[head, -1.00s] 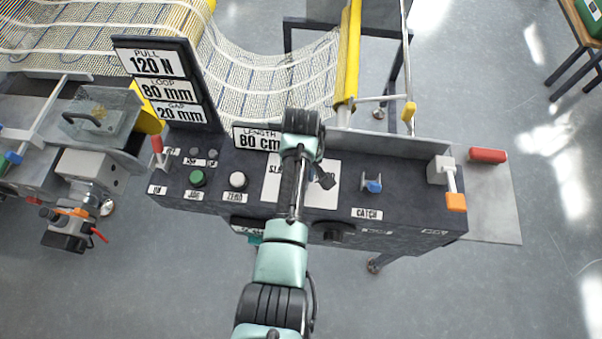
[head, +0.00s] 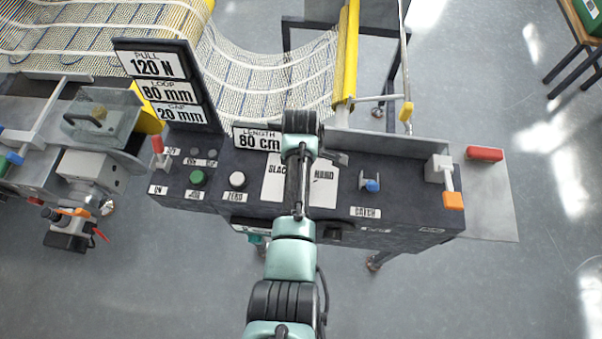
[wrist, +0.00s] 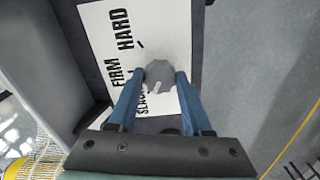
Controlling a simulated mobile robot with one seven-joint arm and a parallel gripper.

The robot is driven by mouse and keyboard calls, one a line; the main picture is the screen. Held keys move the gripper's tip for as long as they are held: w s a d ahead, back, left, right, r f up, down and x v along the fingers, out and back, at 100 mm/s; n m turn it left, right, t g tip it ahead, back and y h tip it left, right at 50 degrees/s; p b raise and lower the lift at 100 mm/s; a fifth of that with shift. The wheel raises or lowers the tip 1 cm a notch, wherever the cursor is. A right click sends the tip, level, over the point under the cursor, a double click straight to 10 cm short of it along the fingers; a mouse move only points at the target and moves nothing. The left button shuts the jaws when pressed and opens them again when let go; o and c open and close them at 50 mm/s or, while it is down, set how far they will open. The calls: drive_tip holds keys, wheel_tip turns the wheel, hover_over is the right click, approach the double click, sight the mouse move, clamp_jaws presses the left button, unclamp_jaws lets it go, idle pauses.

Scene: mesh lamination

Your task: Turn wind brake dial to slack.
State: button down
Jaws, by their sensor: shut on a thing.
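The wind brake dial (wrist: 158,72) is a grey knob with a pale pointer mark, on a white plate (wrist: 98,18) printed SLACK, FIRM and HARD. In the wrist view the mark appears to lean toward the SLACK lettering, but its exact setting is hard to read. My gripper (wrist: 163,77) has its blue fingers closed on the dial's two sides. In the head view the plate (head: 272,190) shows SLACK on the left and HARD on the right; my arm hides the dial, FIRM and the fingers.
The dark console (head: 215,165) also carries a green button (head: 197,177), a white button (head: 237,179), a blue catch knob (head: 372,185) and an orange-tipped lever (head: 453,200). A signboard (head: 160,75) stands at the back left, and a yellow roller (head: 346,55) behind.

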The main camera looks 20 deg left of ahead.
drive_tip(key=shift+a+r, duration=0.1)
idle(0.4)
drive_tip(key=shift+c, duration=1.6)
unclamp_jaws()
wheel_tip(320, 180, up, 13)
drive_tip(key=b, duration=0.1)
